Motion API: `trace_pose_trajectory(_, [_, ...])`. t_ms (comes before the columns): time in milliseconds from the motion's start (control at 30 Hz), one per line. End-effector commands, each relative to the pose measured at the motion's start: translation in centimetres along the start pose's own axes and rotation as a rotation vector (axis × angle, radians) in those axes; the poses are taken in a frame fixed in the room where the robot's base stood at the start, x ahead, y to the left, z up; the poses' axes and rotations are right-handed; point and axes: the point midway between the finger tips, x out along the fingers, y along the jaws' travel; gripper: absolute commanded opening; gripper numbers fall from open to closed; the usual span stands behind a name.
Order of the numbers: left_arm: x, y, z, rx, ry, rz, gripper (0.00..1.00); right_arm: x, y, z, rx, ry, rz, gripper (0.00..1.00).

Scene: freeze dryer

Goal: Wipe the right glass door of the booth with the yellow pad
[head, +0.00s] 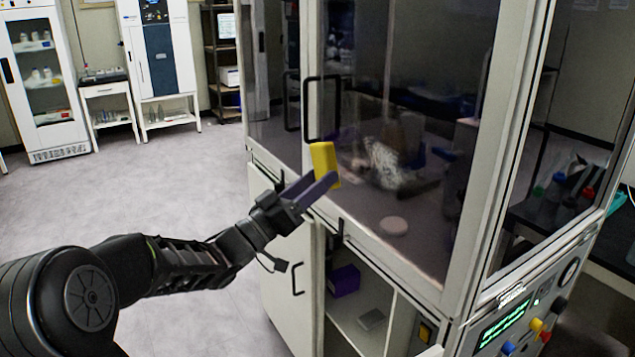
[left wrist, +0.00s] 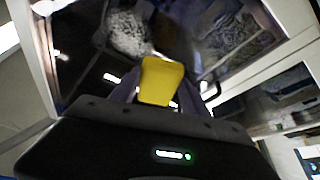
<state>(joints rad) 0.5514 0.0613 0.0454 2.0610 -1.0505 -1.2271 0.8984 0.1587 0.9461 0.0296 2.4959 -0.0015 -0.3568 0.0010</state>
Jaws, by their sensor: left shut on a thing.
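My left gripper (head: 312,185) is shut on the yellow pad (head: 324,162), which stands up between its purple-grey fingers. The pad also shows in the left wrist view (left wrist: 161,80), with dark glass behind it. In the head view the pad is in front of the lower left part of the booth's right glass door (head: 420,120), below its black handle (head: 322,108). I cannot tell whether the pad touches the glass. The door looks closed. My right gripper is not in view.
The left glass door (head: 272,75) has its own black handle. Below the booth, a white cabinet door (head: 292,285) stands open beside a shelf with a purple box (head: 343,281). A control panel (head: 505,325) with buttons is at the lower right. The floor at left is clear.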

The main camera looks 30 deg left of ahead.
Motion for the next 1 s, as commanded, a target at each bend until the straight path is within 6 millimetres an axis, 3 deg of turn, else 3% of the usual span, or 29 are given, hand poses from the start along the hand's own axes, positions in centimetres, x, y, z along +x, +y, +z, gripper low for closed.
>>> trace_pose_trajectory(267, [1.2, 0.0, 0.5, 0.0, -0.001, 0.001, 0.21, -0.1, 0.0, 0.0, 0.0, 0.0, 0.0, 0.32])
trace_pose_trajectory(700, [5.0, 0.0, 2.1, 0.0, -0.001, 0.0, 0.21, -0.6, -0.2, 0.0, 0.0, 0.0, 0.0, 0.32])
trace_pose_trajectory(1000, [5.6, 0.0, 2.4, 0.001, 0.0, 0.0, 0.21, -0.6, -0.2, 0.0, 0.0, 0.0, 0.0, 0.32])
